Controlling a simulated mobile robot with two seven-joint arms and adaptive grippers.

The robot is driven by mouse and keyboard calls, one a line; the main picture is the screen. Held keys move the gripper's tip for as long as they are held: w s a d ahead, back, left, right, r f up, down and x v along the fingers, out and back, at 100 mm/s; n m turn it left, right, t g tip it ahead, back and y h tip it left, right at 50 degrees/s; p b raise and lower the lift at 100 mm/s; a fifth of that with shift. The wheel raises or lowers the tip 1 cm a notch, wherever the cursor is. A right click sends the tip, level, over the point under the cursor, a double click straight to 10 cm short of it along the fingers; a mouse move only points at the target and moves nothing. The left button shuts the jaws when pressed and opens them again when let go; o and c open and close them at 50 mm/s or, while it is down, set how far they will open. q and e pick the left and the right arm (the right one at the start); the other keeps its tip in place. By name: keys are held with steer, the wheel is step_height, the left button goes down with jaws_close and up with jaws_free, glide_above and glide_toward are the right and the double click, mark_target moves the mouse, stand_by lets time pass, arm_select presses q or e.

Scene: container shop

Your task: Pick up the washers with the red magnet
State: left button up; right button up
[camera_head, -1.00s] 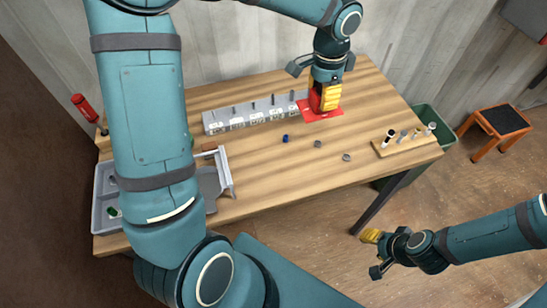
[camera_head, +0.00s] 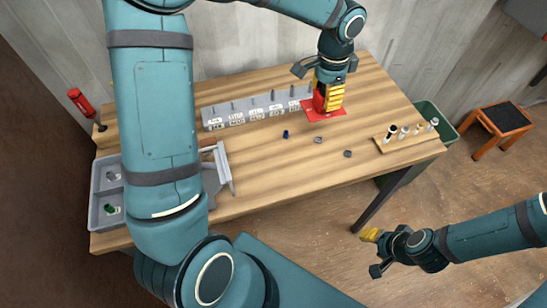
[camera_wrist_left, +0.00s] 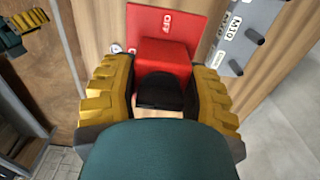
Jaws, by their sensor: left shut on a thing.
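The red magnet (camera_wrist_left: 163,62) is a red block with a black rounded part, held between the yellow fingers of my left gripper (camera_wrist_left: 165,92). In the head view my left gripper (camera_head: 328,97) is shut on it at the red plate (camera_head: 311,115). In the wrist view this plate (camera_wrist_left: 205,12) reads OFF; I cannot tell whether the magnet touches it. Two grey washers, a nearer one (camera_head: 347,153) and another (camera_head: 318,139), lie apart on the table in front of the plate. My right gripper (camera_head: 372,252) hangs beyond the table's front edge, its opening unclear.
A grey peg block (camera_head: 215,118) with labels stands left of the plate. A small blue piece (camera_head: 285,134) lies on the wooden table (camera_head: 270,175). A wooden holder (camera_head: 408,141) with several upright pieces is at right; a grey tray (camera_head: 98,215) is at left.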

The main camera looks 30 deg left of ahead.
arm_select(q)
steer(key=shift+f+b, duration=2.15)
steer(key=shift+f, duration=1.4)
arm_select(e)
steer(key=shift+s+a+f, duration=0.1)
steer(key=shift+s+f, duration=0.15)
steer(key=shift+f, duration=0.55)
steer(key=shift+s+f, duration=0.3)
steer(key=shift+f, duration=0.45)
steer(key=shift+s+a+f, duration=0.1)
steer(key=shift+s+f, duration=0.15)
steer(key=shift+f, duration=0.55)
arm_select(q)
steer(key=shift+f, duration=0.15)
arm_select(e)
steer(key=shift+f, duration=0.15)
arm_select(q)
steer(key=shift+f+b, duration=0.75)
steer(key=shift+f, duration=0.2)
arm_select(e)
steer(key=shift+f, duration=0.6)
